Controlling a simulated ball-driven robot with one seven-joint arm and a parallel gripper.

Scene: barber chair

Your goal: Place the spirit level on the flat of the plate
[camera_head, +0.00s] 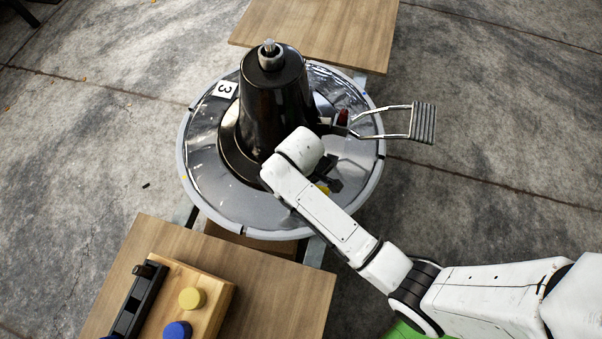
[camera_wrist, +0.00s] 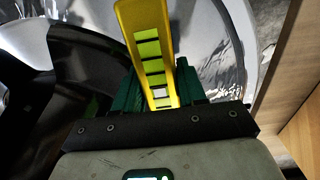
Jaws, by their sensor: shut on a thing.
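The yellow spirit level (camera_wrist: 145,22) with green windows stands out from my gripper (camera_wrist: 157,88) in the wrist view. The gripper's green fingers are shut on it, one on each side. In the head view only a small yellow bit of the level (camera_head: 323,188) shows below my arm, beside my dark gripper (camera_head: 334,184). The round shiny plate (camera_head: 208,188) has a pale grey rim and lies under the black cone-shaped column (camera_head: 275,100). The level is over the plate's right front part. I cannot tell whether it touches the plate (camera_wrist: 215,45).
A footrest (camera_head: 423,122) on metal bars sticks out right of the column. A wooden table (camera_head: 275,285) at the front left holds a wooden block with yellow and blue knobs (camera_head: 191,299) and a black tray (camera_head: 131,308). Another wooden top (camera_head: 330,25) stands behind.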

